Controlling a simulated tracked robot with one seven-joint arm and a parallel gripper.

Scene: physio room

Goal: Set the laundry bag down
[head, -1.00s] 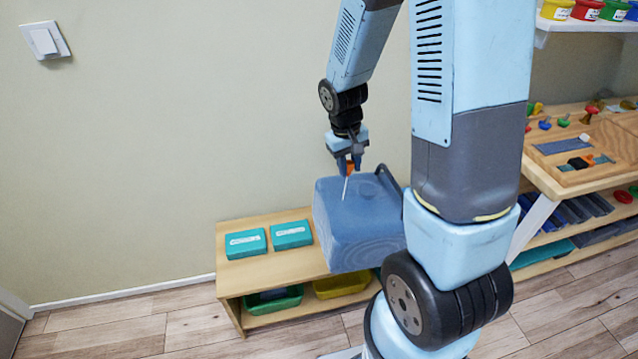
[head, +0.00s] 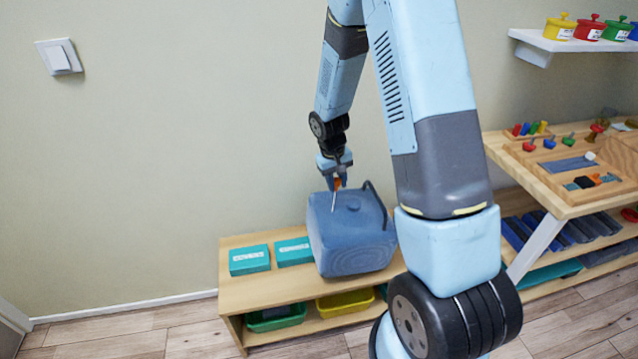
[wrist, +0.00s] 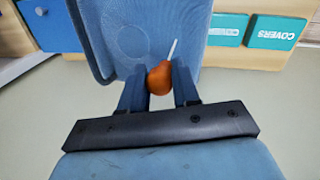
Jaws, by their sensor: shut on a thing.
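The laundry bag (head: 345,245) is blue, boxy and upright, with a dark loop handle (head: 378,203) and a round patch on top. It appears at the right part of the low wooden bench, its base above the bench top or on it; contact is unclear. In the wrist view the bag (wrist: 150,35) lies beyond the fingertips. My gripper (head: 337,183) is over the bag's top left, shut on an orange bulb (wrist: 159,78) with a thin white stem (wrist: 172,48). I cannot tell whether the bulb is attached to the bag.
Two teal boxes (head: 249,260) (head: 293,251) stand on the bench (head: 262,287), left of the bag. Green (head: 276,317) and yellow (head: 345,302) bins sit below. A table (head: 560,190) with pegs and a wall shelf (head: 575,43) are at the right. The floor in front is clear.

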